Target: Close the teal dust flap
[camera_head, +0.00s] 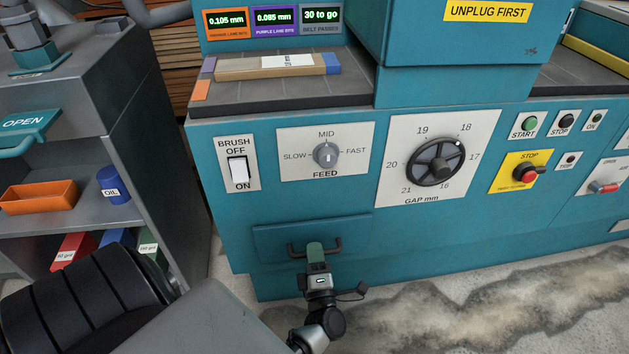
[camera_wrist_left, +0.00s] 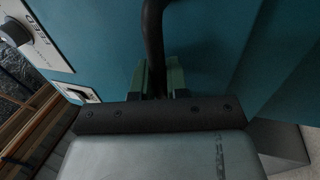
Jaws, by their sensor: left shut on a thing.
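The teal dust flap (camera_head: 275,240) is on the lower front of the teal machine, below the brush switch and feed dial. Its dark bar handle (camera_head: 296,251) stands out from its face; the handle also crosses the top of the left wrist view (camera_wrist_left: 153,40). My left gripper (camera_head: 316,255) is shut on the handle, with its green fingers (camera_wrist_left: 160,78) on both sides of the bar. The flap looks close to the machine front, but I cannot tell whether a gap remains. My right gripper is not in view.
The machine front carries a brush switch (camera_head: 238,171), feed dial (camera_head: 325,155), gap wheel (camera_head: 434,162) and red stop button (camera_head: 526,174) above and to the right. A grey shelf unit (camera_head: 110,145) stands at left. The stained floor (camera_head: 440,300) is clear at lower right.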

